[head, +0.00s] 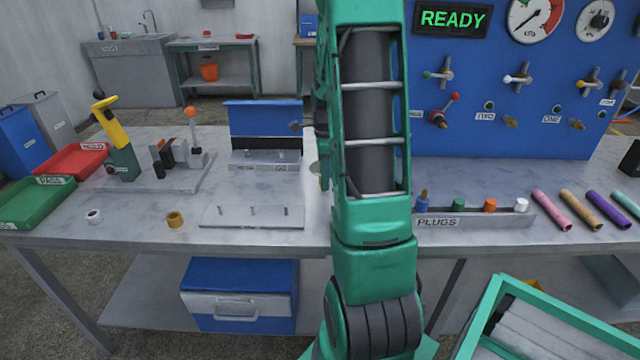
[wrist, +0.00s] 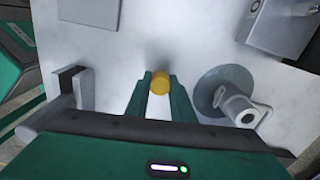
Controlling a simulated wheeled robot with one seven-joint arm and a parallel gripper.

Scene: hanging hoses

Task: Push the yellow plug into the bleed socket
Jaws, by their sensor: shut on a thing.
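My gripper (wrist: 160,80) shows in the wrist view, its two green fingers closed on the yellow plug (wrist: 160,84). Only the rounded yellow end of the plug shows between the fingertips. A soft dark shadow lies on the pale surface just beyond it. I cannot tell whether the plug touches anything there. In the head view my own arm hides the gripper and the plug. I cannot make out the bleed socket for certain in either view.
A grey disc with a metal fitting (wrist: 238,104) stands close right of my fingers. In the head view, the plug rack (head: 476,222) holds blue, green, orange and white plugs. A blue panel (head: 470,80) rises behind. A brass ring (head: 175,220) lies on the bench's left part.

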